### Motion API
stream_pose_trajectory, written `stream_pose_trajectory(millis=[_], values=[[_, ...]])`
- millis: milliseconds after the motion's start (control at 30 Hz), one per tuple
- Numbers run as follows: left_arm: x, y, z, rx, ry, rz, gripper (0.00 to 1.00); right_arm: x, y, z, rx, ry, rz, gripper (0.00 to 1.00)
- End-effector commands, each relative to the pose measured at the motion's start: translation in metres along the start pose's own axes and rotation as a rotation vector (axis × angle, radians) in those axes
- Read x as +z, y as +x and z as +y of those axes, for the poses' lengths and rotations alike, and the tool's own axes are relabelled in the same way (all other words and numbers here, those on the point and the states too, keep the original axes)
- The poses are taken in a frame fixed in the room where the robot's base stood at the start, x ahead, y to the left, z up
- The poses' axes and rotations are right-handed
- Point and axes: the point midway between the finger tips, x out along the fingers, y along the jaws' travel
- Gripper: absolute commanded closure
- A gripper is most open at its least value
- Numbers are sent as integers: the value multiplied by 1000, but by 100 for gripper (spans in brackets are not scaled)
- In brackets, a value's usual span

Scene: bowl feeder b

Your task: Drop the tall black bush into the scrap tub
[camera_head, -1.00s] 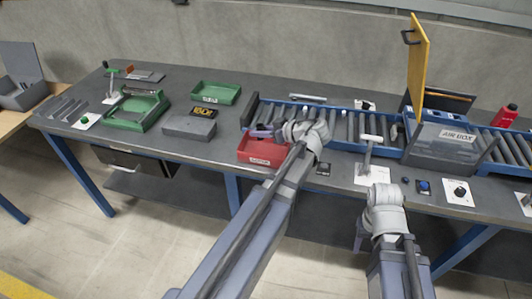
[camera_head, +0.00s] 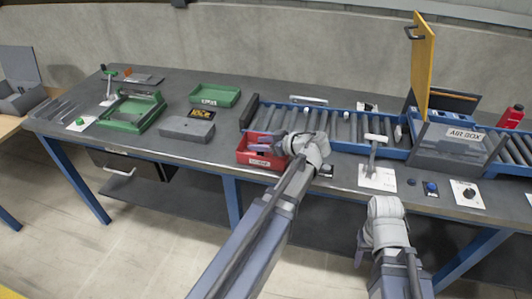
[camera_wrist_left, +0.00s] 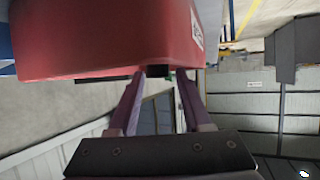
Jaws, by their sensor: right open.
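The red scrap tub (camera_head: 249,157) stands at the bench's front edge, left of the conveyor. My left gripper (camera_head: 276,144) is over it in the head view. In the left wrist view the tub (camera_wrist_left: 110,40) fills the upper left. The purple fingers of my left gripper (camera_wrist_left: 160,78) stand apart there. A small black piece (camera_wrist_left: 157,71), possibly the tall black bush, shows between their tips, with a gap towards the right finger. I cannot tell its exact place against the tub. My right gripper (camera_head: 361,250) is open, low in front of the bench, partly hidden by its wrist.
Behind the tub runs a roller conveyor (camera_head: 345,125) with a clear air box (camera_head: 455,145) and a raised yellow door (camera_head: 418,70). A grey box (camera_head: 187,128), a green tray (camera_head: 215,95) and a green fixture (camera_head: 133,110) stand to the left.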

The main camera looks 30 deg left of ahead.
Motion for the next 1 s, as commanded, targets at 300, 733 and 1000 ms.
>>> stream_pose_trajectory(millis=[300,733,1000], values=[[0,0,0,0,0,0,34,0,0,0,0,0,0,50],[-3,-51,0,3,1,0,34,2,-25,2,0,0,0,50],[-1,-77,0,1,1,0,34,2,-34,3,0,1,0,50]])
